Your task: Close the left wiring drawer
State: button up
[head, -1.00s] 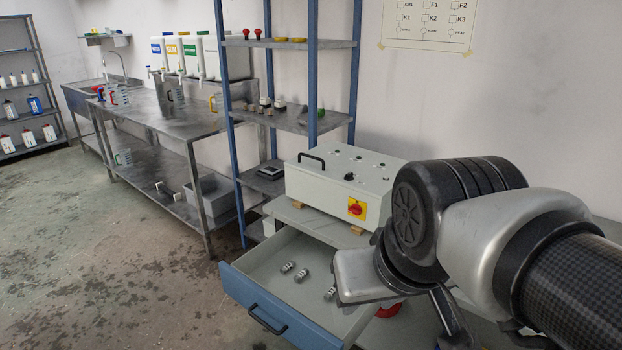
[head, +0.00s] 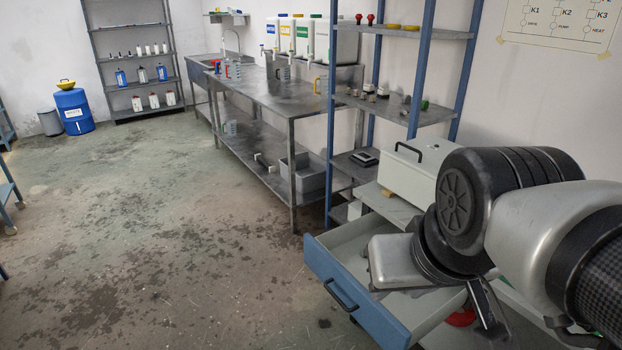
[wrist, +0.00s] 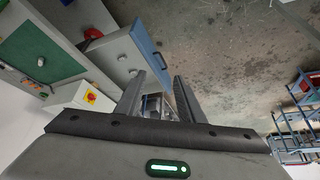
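The wiring drawer is pulled out, with its blue front (head: 365,297) and dark handle at the lower middle of the head view. My arm hides part of its inside. In the wrist view the blue drawer front (wrist: 150,45) runs along the upper middle, with a small connector in the pale tray beside it. My gripper (wrist: 159,76) has its two fingers apart with nothing held between them. In the wrist picture the fingertips overlap the drawer's lower end; I cannot tell whether they touch it.
A pale control box (head: 413,173) stands above the drawer; its red switch (wrist: 90,97) shows in the wrist view. A blue-post shelf (head: 419,110) and a steel bench (head: 283,92) stand behind. Open floor (head: 200,230) lies left of the drawer.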

jog(key=c, duration=0.3)
jog(key=f+n+g, duration=0.1)
jog(key=f, duration=0.2)
jog(key=f+n+g+h+b, duration=0.1)
jog(key=f, duration=0.1)
jog(key=w+f+n+g+b, duration=0.1)
jog(key=f+g, duration=0.1)
jog(key=f, duration=0.1)
jog(key=shift+a+f+h, duration=0.3)
jog(key=shift+f, duration=0.05)
grip_shut()
jog(key=n+t+h+b, duration=0.7)
jog(key=n+h, duration=0.7)
jog(key=n, duration=0.7)
send_near(397, 348)
jog(key=b+x, duration=0.1)
jog(key=x, duration=0.5)
jog(key=shift+d+b, duration=0.25)
jog(key=shift+b, duration=0.05)
